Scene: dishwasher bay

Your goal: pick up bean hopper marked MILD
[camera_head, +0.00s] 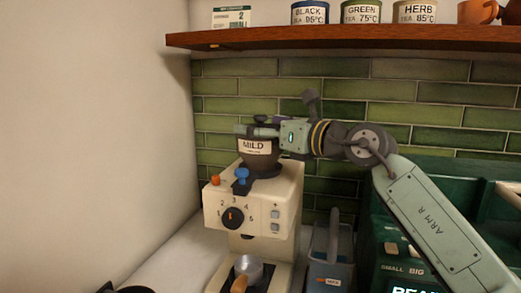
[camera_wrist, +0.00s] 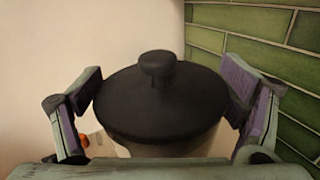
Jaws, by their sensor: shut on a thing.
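The bean hopper marked MILD (camera_head: 255,146) is dark with a cream label and a black knobbed lid. It sits upright on top of a cream grinder (camera_head: 257,206); I cannot tell whether it is lifted at all. My gripper (camera_head: 258,131) comes from the right and is shut on the hopper near its lid. In the wrist view the black lid (camera_wrist: 160,100) fills the middle, with the finger pads of my gripper (camera_wrist: 164,104) on its left and right sides. The hopper's lower body is mostly hidden there.
A wooden shelf (camera_head: 350,39) with labelled tins BLACK (camera_head: 310,13), GREEN (camera_head: 361,12) and HERB (camera_head: 414,12) runs above. A green tiled wall stands close behind. A grey handled container (camera_head: 329,267) and a green box (camera_head: 400,265) stand right of the grinder. A plain wall is on the left.

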